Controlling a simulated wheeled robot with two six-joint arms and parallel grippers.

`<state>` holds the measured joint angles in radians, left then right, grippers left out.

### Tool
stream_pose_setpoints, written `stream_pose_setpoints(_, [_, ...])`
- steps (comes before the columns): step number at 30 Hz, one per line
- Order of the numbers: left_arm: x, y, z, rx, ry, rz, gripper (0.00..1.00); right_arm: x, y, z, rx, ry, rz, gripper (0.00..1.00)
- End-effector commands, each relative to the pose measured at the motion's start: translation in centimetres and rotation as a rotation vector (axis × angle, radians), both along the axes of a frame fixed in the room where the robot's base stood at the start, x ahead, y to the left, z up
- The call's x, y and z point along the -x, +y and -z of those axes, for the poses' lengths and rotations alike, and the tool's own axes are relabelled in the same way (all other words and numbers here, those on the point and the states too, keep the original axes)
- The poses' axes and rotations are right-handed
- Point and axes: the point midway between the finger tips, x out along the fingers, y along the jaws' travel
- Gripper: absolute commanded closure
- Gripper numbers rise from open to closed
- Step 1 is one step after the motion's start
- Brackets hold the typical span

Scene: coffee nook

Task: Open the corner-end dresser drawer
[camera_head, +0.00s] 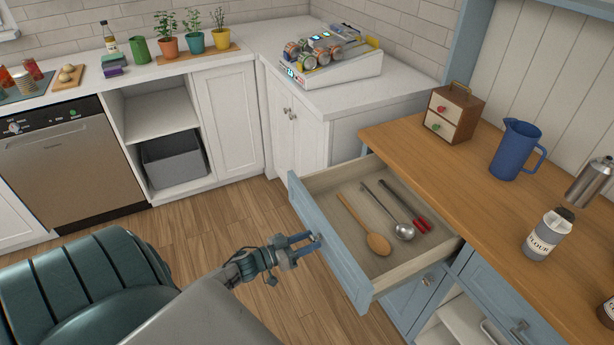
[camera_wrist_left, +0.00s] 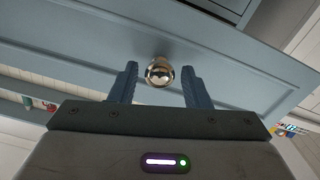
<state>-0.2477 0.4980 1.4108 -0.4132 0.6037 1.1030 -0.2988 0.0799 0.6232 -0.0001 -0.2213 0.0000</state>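The corner-end dresser drawer (camera_head: 330,248) has a pale blue front and is pulled well out from under the wooden top. My left gripper (camera_head: 312,243) is at the outer face of the drawer front. In the left wrist view its two fingers (camera_wrist_left: 160,85) stand apart, one on each side of the round metal knob (camera_wrist_left: 160,72), with gaps between them and the knob. My right gripper is not seen.
The dresser's wooden top (camera_head: 440,170) carries a small drawer box (camera_head: 455,113), a blue pitcher (camera_head: 516,150) and a flour jar (camera_head: 547,235). White cabinets (camera_head: 293,130) stand behind the open drawer. Wooden floor (camera_head: 215,220) is clear left of the drawer.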

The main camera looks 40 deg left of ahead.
Motion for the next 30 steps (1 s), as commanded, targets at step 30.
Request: stream_pose_setpoints(30, [9.3,3.8,0.1,-0.002,0.002,0.002,0.50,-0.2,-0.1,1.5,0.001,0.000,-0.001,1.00])
